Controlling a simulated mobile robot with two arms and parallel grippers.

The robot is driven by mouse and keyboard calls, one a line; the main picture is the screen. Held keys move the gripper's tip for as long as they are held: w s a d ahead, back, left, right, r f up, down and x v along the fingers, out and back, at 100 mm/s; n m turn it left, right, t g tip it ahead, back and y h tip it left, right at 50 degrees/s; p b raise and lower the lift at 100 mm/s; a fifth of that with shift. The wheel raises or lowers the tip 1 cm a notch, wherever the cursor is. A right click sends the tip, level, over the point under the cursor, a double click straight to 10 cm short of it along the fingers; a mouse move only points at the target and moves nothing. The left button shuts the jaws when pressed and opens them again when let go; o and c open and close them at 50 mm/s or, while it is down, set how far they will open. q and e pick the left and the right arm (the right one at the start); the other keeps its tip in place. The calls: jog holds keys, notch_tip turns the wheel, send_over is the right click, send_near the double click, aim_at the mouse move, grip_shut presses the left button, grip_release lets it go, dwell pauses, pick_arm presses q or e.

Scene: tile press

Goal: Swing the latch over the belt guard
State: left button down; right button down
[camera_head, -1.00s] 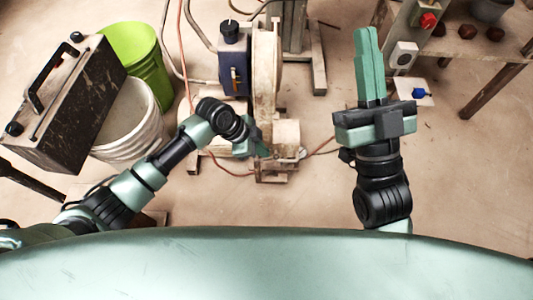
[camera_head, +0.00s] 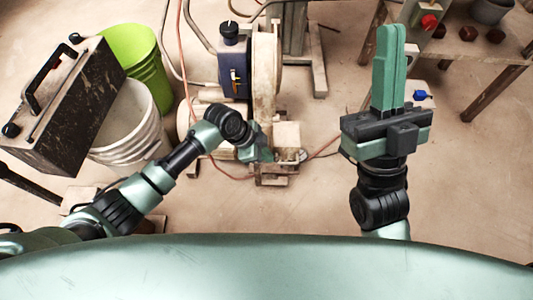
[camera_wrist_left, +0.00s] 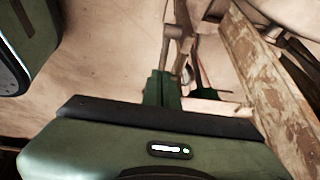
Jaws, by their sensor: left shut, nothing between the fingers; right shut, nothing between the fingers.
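The belt guard, a worn cream upright housing (camera_head: 264,75), stands at the centre of the head view. A peeling cream-brown edge that may be part of it (camera_wrist_left: 265,85) runs down the right of the left wrist view. My left gripper (camera_head: 266,156) is shut and empty, low beside the machine's front end. Its green fingers (camera_wrist_left: 160,88) point at a small metal rod with a joint (camera_wrist_left: 178,34), which may be the latch. I cannot tell whether they touch. In the head view the arm hides this spot. My right gripper (camera_head: 391,32) is shut and empty, raised at the right.
A dark blue box (camera_head: 233,72) sits left of the guard. A green bucket (camera_head: 143,60), a white bucket (camera_head: 125,125) and a dirty metal case (camera_head: 65,100) stand at the left. A workbench (camera_head: 470,45) is at the upper right. Hoses cross the floor.

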pick_arm(q)
jog(key=shift+d+y+p, duration=0.3)
jog(key=shift+y+p, duration=0.2)
jog(key=shift+p, duration=0.25)
jog(key=shift+d+f+p, duration=0.3)
jog(key=shift+p, duration=0.15)
jog(key=shift+f, duration=0.15)
pick_arm(e)
jog(key=w+f+g+h, duration=0.3)
jog(key=w+f+g, duration=0.4)
jog(key=w+f, duration=0.1)
jog(key=shift+a+f, duration=0.4)
jog(key=shift+f, duration=0.3)
